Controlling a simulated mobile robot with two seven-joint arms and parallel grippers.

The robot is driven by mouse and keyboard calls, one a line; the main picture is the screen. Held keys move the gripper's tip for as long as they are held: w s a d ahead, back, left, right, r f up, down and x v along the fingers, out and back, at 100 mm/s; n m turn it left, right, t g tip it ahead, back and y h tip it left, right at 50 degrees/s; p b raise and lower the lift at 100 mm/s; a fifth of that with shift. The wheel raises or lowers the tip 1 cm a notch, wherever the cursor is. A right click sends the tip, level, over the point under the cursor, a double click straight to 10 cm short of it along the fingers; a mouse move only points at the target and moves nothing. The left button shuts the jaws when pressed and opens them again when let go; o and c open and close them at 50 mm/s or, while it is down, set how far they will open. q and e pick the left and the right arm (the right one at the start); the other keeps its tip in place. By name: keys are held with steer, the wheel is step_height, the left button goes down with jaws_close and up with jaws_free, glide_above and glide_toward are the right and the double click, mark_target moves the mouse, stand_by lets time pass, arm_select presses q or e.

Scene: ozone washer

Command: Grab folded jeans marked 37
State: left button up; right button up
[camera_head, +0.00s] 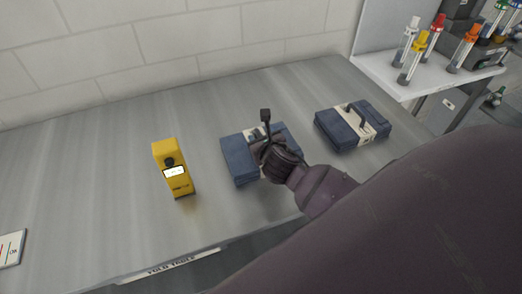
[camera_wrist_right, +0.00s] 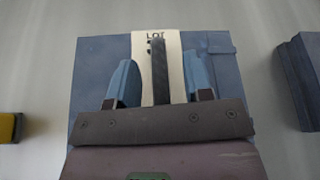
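Folded blue jeans (camera_head: 238,165) lie on the metal table in the middle of the head view. They have a pale band and a dark handle. In the right wrist view these jeans (camera_wrist_right: 92,72) fill the centre; the band reads "LOT" with a number partly hidden behind the handle (camera_wrist_right: 160,72). My right gripper (camera_head: 268,147) is over these jeans, its two fingers apart on either side of the handle. A second folded jeans bundle (camera_head: 338,131) lies to the right, its number unreadable. My left gripper is not in view.
A yellow device (camera_head: 173,170) with a small screen stands left of the middle jeans. A white shelf (camera_head: 405,85) at the back right holds several capped tubes. A tiled wall (camera_head: 130,45) runs behind. The table's left part is mostly clear.

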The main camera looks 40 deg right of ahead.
jaws_close()
stand_by(1.3)
